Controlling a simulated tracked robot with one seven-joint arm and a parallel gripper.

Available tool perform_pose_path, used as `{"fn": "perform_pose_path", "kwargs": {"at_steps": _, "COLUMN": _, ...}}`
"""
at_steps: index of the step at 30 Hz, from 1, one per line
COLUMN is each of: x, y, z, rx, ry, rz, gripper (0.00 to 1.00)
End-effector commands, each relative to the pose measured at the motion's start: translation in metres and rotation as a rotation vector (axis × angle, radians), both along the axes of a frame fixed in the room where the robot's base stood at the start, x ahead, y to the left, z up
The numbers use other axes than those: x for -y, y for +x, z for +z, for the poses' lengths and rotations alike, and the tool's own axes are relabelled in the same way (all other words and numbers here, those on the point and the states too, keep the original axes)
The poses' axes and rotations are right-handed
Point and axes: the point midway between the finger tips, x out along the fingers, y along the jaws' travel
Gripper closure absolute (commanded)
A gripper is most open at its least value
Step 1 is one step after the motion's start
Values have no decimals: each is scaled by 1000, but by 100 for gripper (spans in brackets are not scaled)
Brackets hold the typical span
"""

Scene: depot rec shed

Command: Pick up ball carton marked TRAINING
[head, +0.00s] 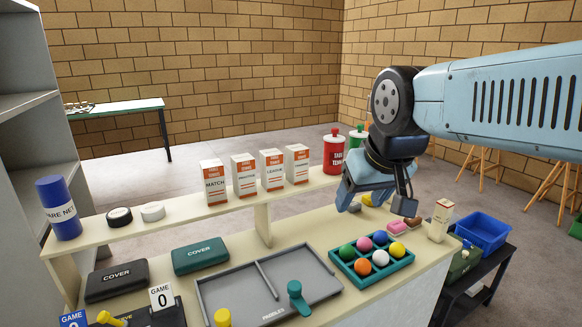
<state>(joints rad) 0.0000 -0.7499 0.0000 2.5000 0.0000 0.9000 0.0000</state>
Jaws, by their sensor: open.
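Several white-and-orange table tennis cartons stand upright in a row on the raised shelf. The leftmost carton (214,182) reads MATCH and the third carton (273,169) seems to read LEAGUE. The small labels on the second carton (244,176) and the rightmost carton (298,164) are too small to read surely, so I cannot tell which is marked TRAINING. My gripper (378,203) is open and points down, to the right of the cartons and apart from them. It hangs over the right part of the counter, with nothing seen between its fingers.
A red canister (334,154) and a green one (357,138) stand right of the cartons. A teal tray (378,272) of coloured balls lies below my gripper. A grey game board (268,290), dark cover cases (200,255) and a blue cylinder (58,207) are to the left.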

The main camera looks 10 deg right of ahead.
Motion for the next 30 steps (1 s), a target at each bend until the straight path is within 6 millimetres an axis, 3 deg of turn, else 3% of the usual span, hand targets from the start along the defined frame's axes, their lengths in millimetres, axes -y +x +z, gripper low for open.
{"fn": "perform_pose_path", "kwargs": {"at_steps": 10, "x": 0, "y": 0, "z": 0, "rx": 0, "ry": 0, "rz": 0, "gripper": 36}}
{"fn": "perform_pose_path", "kwargs": {"at_steps": 16, "x": 5, "y": 16, "z": -1, "rx": 30, "ry": -4, "rz": -10, "gripper": 17}}
{"fn": "perform_pose_path", "kwargs": {"at_steps": 19, "x": 14, "y": 44, "z": -4, "rx": 88, "ry": -15, "rz": -24, "gripper": 8}}
{"fn": "perform_pose_path", "kwargs": {"at_steps": 30, "x": 50, "y": 172, "z": -20, "rx": 400, "ry": -54, "rz": -38, "gripper": 8}}
